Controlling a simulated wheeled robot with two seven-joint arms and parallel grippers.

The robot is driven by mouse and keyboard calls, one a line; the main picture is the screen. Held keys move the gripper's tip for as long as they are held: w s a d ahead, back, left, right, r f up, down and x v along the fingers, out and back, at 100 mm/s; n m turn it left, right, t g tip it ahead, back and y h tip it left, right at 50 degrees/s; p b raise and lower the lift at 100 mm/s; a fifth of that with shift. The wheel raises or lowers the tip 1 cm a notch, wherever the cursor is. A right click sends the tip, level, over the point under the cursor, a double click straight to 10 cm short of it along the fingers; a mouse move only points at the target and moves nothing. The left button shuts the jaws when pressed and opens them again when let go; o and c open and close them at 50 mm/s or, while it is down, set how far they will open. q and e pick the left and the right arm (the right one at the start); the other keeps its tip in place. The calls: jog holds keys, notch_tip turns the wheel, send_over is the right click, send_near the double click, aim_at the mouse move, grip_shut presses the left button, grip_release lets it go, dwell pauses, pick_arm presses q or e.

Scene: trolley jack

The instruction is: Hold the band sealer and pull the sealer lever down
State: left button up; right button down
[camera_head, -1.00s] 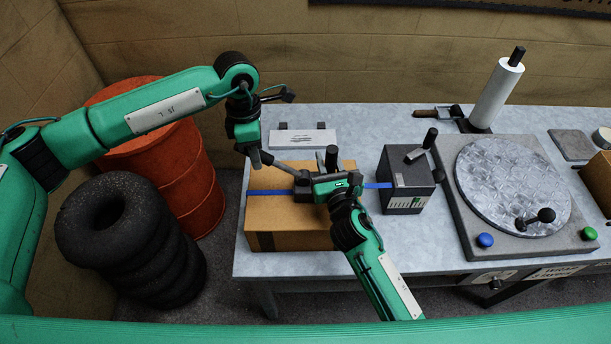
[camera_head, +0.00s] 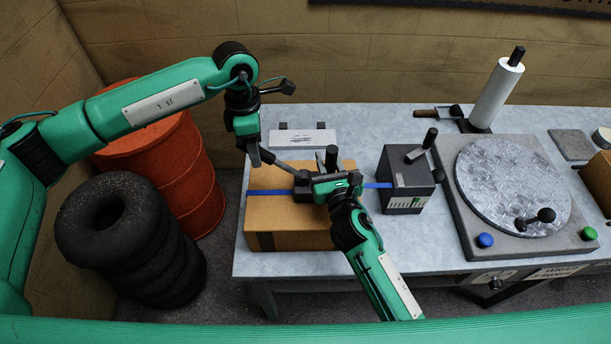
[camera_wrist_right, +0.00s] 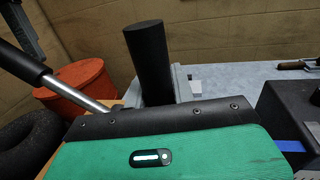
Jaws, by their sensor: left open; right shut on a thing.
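The band sealer (camera_head: 303,186) is a dark block on the blue strap on top of the cardboard box (camera_head: 285,215). Its lever (camera_head: 286,168) slants up to the left, a metal rod with a black grip. In the right wrist view the rod (camera_wrist_right: 82,94) rises to the left. The sealer's upright black handle (camera_head: 331,157) also shows there (camera_wrist_right: 150,62). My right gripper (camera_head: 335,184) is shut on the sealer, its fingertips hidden. My left gripper (camera_head: 255,157) is open, close to the lever's grip. I cannot tell whether the grip lies between its fingers.
A dark strap dispenser (camera_head: 406,180) stands right of the box. Further right are a turntable (camera_head: 510,185) and a white roll (camera_head: 497,92). A grey plate (camera_head: 302,139) lies behind the box. An orange barrel (camera_head: 170,170) and stacked tyres (camera_head: 130,240) stand left of the table (camera_head: 330,262).

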pick_arm(q)
notch_tip(320, 180, up, 10)
jog(key=w, duration=0.1)
jog(key=shift+w+a, duration=0.15)
jog(key=shift+a, duration=0.15)
jog(key=shift+r, duration=0.1)
dwell(0.9)
pick_arm(e)
jog(key=c, duration=1.1)
grip_release()
